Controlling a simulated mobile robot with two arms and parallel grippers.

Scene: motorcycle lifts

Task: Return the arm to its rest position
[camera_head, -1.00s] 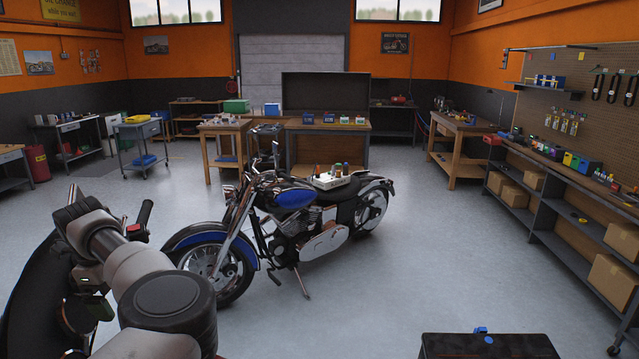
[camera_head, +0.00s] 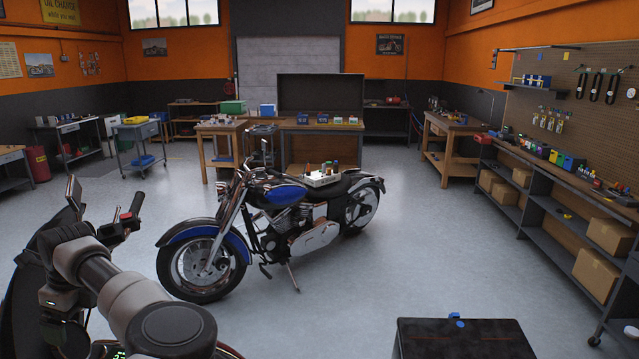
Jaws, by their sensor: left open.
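My left arm (camera_head: 130,300) comes in at the lower left. It is bent, with grey and black links. My left gripper (camera_head: 65,330) hangs below the wrist near the left edge, over or beside a dark motorcycle (camera_head: 25,290). The jaws are open, but the fingertips are small and dark against the bike. I see nothing held. I cannot tell how near the gripper is to the bike's body. My right arm and gripper are not in view.
The dark bike's handlebar grip (camera_head: 137,203) sticks up near my arm. A black box (camera_head: 465,338) is at the front right. Open floor lies between.

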